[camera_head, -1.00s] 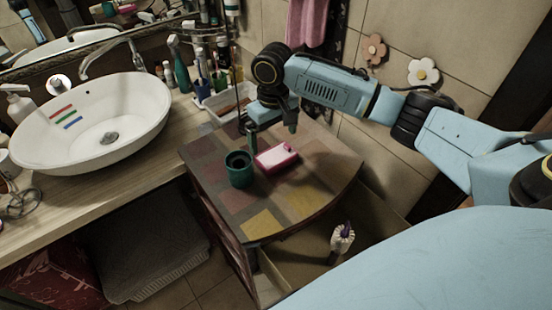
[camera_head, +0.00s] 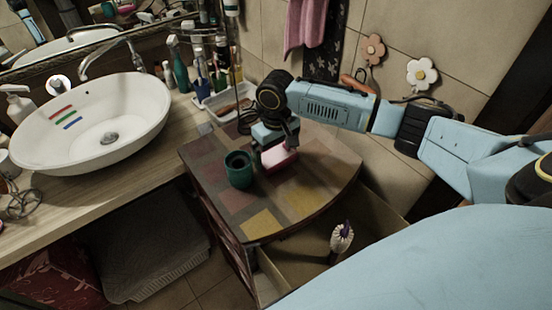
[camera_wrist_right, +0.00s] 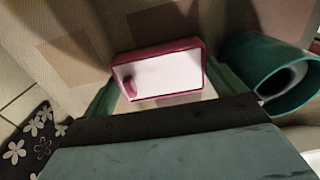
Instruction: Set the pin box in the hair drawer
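The pin box (camera_head: 280,156), pink with a white top, sits on the patchwork top of the small cabinet. In the right wrist view the pin box (camera_wrist_right: 162,78) lies between my fingers, one on each side. My right gripper (camera_head: 274,148) is low over the box, its fingers spread; I see no clear grip on it. The hair drawer (camera_head: 382,208) is pulled open below the cabinet top, with a white-bristled brush (camera_head: 342,238) in it. My left gripper is out of view.
A green cup (camera_head: 239,170) stands just left of the box; the cup (camera_wrist_right: 268,70) is close beside one finger in the wrist view. A white tray (camera_head: 228,101) and bottles stand behind. The cabinet top's front is clear.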

